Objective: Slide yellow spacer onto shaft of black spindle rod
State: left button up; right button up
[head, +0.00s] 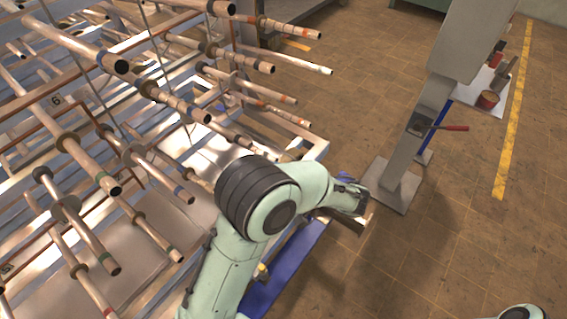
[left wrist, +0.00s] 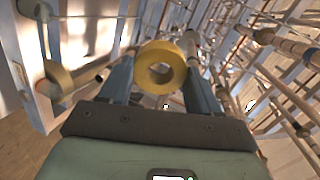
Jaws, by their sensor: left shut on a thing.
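The yellow spacer (left wrist: 176,62) is a thick ring in the left wrist view. My left gripper (left wrist: 160,80) is shut on it, one blue-grey finger on each side. Its hole faces the wrist camera and no rod shows through it. A pale rod (left wrist: 191,42) shows close behind its right edge. In the head view my left arm reaches across the rack's front right corner; its fingers and the spacer are hidden there. I cannot tell which rod is the black spindle rod. My right gripper is out of view.
A rack of several collared rods (head: 168,97) fills the head view's left side, rod ends jutting out. A grey post (head: 405,150) stands right of my arm. The tiled floor (head: 430,250) is open.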

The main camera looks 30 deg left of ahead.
aim_at(251, 146)
pick_arm(q)
jog(key=r+y, duration=0.1)
jog(key=w+r, duration=0.1)
jog(key=r, duration=0.1)
jog(key=r+t+y, duration=0.1)
jog(key=shift+w+d+r+m+y, duration=0.15)
jog(key=shift+d+r+m+y, duration=0.15)
jog(key=shift+d+r+m, duration=0.1)
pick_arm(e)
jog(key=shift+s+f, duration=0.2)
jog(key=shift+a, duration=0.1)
pick_arm(q)
jog(key=shift+w+a+f+b, duration=0.15)
jog(key=shift+a+b, duration=0.1)
jog(key=shift+a, duration=1.2)
jog(key=shift+w+a+f+b, duration=0.15)
jog(key=shift+a+b, duration=0.1)
jog(key=shift+a, duration=1.2)
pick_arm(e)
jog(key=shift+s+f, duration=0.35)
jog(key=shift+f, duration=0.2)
pick_arm(q)
jog(key=shift+b, duration=0.4)
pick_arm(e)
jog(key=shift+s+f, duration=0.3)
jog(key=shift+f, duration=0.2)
